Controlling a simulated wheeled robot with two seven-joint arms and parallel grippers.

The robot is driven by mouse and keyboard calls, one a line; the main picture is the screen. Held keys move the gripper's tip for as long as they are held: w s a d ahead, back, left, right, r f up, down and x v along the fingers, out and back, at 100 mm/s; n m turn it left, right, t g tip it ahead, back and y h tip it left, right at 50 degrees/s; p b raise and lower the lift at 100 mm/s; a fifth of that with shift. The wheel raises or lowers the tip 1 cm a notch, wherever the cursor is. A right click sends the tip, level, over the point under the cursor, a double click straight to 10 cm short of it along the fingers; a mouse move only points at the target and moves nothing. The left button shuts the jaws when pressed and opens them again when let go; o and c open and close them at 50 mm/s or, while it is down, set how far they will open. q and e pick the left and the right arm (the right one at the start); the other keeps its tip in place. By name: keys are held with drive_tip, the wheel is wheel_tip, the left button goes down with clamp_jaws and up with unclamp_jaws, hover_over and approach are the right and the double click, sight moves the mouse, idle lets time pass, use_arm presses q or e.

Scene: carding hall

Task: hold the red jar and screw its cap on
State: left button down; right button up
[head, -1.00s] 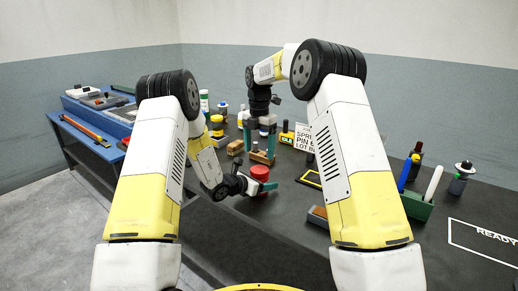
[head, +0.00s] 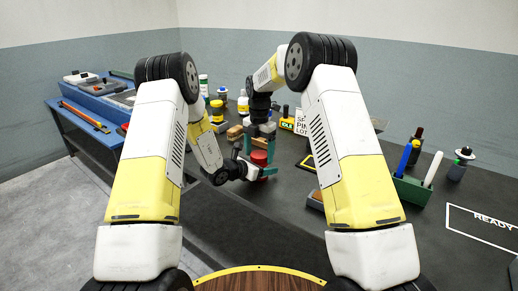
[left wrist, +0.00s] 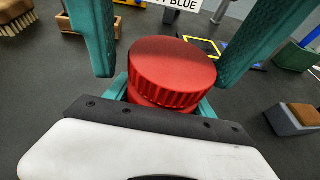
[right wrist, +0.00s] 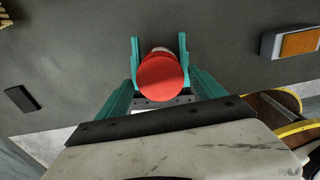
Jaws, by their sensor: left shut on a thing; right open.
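The red jar stands upright with its ribbed red cap (left wrist: 172,68) on top; whether the cap is threaded tight cannot be told. In the head view the cap (head: 260,157) shows between both hands; the right wrist view sees it from above (right wrist: 160,78). My left gripper (head: 266,172) is shut on the jar body below the cap. My right gripper (head: 262,146) comes down from above, open, with one teal finger on each side of the cap. In the left wrist view gaps show between these fingers and the cap. Most of the jar body is hidden.
A green tray (head: 410,190) with markers stands to the right, beside a dark bottle. A brush (left wrist: 14,14) and a grey block with a brown top (left wrist: 296,122) are nearby.

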drive_tip(key=c, duration=1.5)
drive_tip(key=shift+o, duration=0.2)
drive_tip(key=m, duration=0.6)
drive_tip(key=shift+w+m, duration=0.15)
drive_tip(key=shift+m, duration=0.15)
drive_tip(key=o, duration=1.5)
drive_tip(key=shift+o, duration=0.2)
drive_tip(key=shift+r, duration=0.1)
drive_tip(key=shift+r, duration=2.2)
drive_tip(key=shift+c, duration=0.4)
